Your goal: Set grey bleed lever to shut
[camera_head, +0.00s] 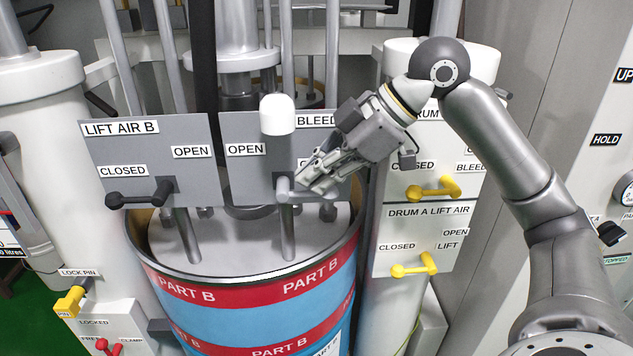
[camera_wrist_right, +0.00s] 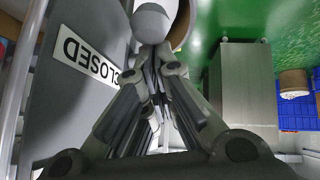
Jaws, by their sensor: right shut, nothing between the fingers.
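The grey bleed lever (camera_head: 284,189) is on the grey panel marked OPEN and BLEED (camera_head: 246,184), over the PART B drum. Its rounded light-grey end shows below the OPEN label. A bar seems to run right from it, partly hidden by my right gripper (camera_head: 305,184). My right gripper is shut and empty, its fingertips close beside the lever; I cannot tell whether they touch. In the right wrist view, a rounded grey part, likely of the lever (camera_wrist_right: 152,22), is just beyond the fingertips (camera_wrist_right: 150,55). The CLOSED label (camera_wrist_right: 88,62) is beside them. My left gripper is not in view.
The LIFT AIR B panel (camera_head: 105,160) with a black lever (camera_head: 138,198) is to the left. A white-capped post (camera_head: 277,114) stands above the bleed lever. Yellow levers (camera_head: 433,188) are on the right panel. The PART B drum (camera_head: 250,292) is below.

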